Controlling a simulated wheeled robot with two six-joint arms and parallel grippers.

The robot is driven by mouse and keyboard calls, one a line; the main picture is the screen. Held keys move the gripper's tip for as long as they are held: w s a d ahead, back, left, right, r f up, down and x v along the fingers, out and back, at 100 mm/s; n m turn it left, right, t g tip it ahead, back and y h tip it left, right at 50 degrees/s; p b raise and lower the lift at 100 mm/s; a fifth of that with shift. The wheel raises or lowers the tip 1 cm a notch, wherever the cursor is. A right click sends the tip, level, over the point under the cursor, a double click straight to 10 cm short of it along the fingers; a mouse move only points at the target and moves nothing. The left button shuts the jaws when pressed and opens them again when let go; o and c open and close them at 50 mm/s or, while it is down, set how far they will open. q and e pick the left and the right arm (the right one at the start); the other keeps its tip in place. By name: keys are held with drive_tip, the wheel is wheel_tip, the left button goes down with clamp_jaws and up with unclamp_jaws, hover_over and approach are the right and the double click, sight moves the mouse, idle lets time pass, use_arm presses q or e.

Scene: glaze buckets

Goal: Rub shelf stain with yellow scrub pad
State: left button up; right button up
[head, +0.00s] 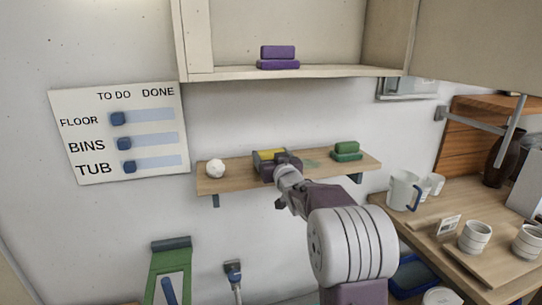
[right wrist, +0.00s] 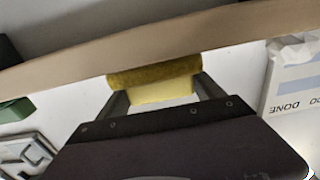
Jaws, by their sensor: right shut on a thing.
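The yellow scrub pad (head: 270,155) is at the left-middle of the wooden wall shelf (head: 236,179). My right gripper (head: 273,163) is shut on it from the front. In the right wrist view the pad (right wrist: 153,82) sits between the two fingers, close to the shelf edge (right wrist: 235,35). I cannot tell whether the pad touches the shelf top. A faint greenish stain (head: 311,163) shows on the shelf just right of the pad, apart from it. My left gripper is not in view.
A white lumpy ball (head: 215,168) lies on the shelf's left end, and stacked green pads (head: 346,152) on its right. Purple pads (head: 278,58) sit in the cabinet (head: 300,72) above. A counter with a white pitcher (head: 402,190) and cups stands at right.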

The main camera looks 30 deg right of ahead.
drive_tip(key=shift+f+b, duration=0.3)
drive_tip(key=shift+f, duration=0.1)
drive_tip(key=d+p, duration=0.2)
drive_tip(key=d, duration=0.1)
drive_tip(key=shift+s+r, duration=0.15)
drive_tip(key=shift+s, duration=0.2)
drive_tip(key=shift+s+d, duration=0.1)
drive_tip(key=shift+d, duration=0.15)
drive_tip(key=shift+s+d+p, duration=0.15)
drive_tip(key=shift+d+p, duration=0.25)
drive_tip(key=shift+d, duration=0.15)
drive_tip(key=shift+s+d+p, duration=0.15)
drive_tip(key=shift+d+p, duration=0.2)
drive_tip(key=shift+d, duration=0.15)
drive_tip(key=shift+s+d+f, duration=0.15)
drive_tip(key=shift+d+f, duration=0.15)
drive_tip(key=shift+d, duration=0.3)
